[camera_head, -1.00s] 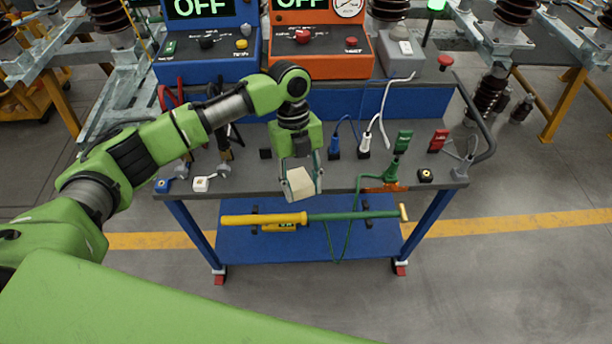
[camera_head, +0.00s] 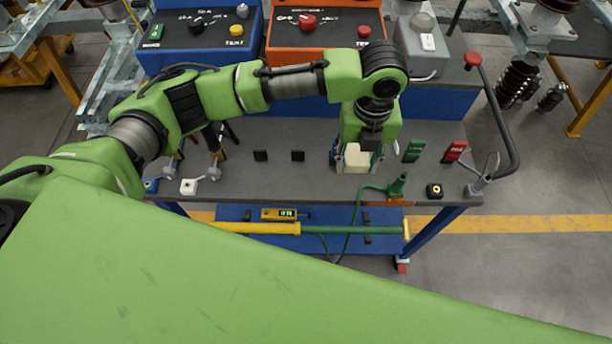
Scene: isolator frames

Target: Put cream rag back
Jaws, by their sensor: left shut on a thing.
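My left gripper (camera_head: 356,166) reaches in from the left, over the right-centre part of the grey cart top. It is shut on the cream rag (camera_head: 357,158), a small pale block-like piece between its fingers. The rag is at or just above the cart top (camera_head: 290,180); I cannot tell if it touches. My right gripper is not in view.
Green (camera_head: 414,150) and red (camera_head: 455,151) upright pieces stand right of the gripper. A green clamp with cable (camera_head: 397,186) is near the front edge. Blue (camera_head: 197,40) and orange (camera_head: 325,35) control boxes stand behind. A yellow-green pole (camera_head: 330,229) lies on the lower shelf.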

